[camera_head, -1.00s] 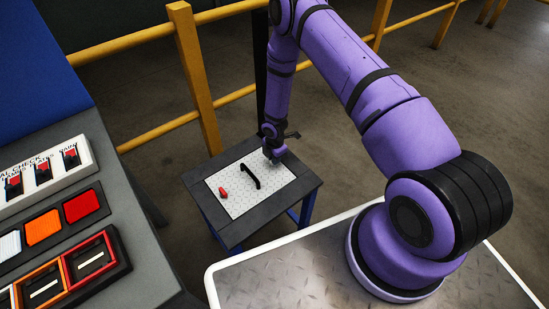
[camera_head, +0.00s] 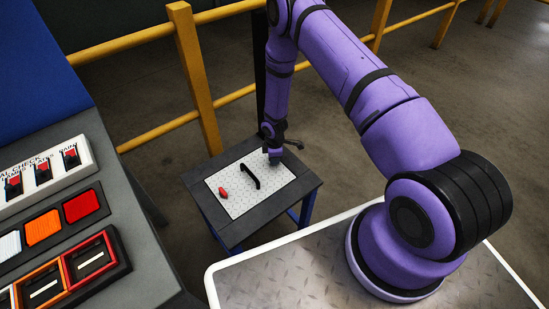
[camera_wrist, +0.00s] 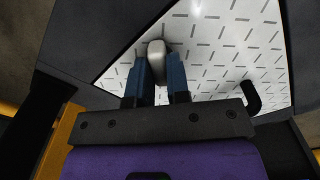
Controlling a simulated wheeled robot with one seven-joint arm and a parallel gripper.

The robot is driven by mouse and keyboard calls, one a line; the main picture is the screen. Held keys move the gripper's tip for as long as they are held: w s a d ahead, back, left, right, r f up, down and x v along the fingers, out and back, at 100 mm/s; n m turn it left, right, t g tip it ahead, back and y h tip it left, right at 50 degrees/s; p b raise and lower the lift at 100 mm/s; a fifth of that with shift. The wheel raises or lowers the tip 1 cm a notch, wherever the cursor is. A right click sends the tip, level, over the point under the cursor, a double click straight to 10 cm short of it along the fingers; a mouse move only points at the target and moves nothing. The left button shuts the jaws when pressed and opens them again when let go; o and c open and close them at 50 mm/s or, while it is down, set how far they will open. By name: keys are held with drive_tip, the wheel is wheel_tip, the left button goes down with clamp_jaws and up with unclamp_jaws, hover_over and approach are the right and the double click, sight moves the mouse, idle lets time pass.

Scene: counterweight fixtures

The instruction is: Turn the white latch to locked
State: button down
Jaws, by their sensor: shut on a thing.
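The white latch (camera_wrist: 156,58) shows in the wrist view as a pale, rounded lever on the patterned plate (camera_wrist: 215,45). My gripper (camera_wrist: 158,82) has its two blue fingers on either side of the latch and is shut on it. In the head view my gripper (camera_head: 273,160) is at the far right corner of the plate (camera_head: 228,203) and hides the latch. I cannot read any locked mark.
A black bar handle (camera_head: 250,175) and a red knob (camera_head: 223,193) are on the same plate, on a small dark table (camera_head: 237,233). A console with switches and coloured buttons (camera_head: 82,206) stands at left. A yellow railing (camera_head: 195,75) runs behind.

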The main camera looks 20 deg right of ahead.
drive_tip(key=m, duration=0.5)
drive_tip(key=shift+m, duration=0.3)
drive_tip(key=m, duration=0.5)
drive_tip(key=shift+m, duration=0.3)
drive_tip(key=c, duration=1.1)
unclamp_jaws()
wheel_tip(320, 180, up, 11)
drive_tip(key=shift+f, duration=0.1)
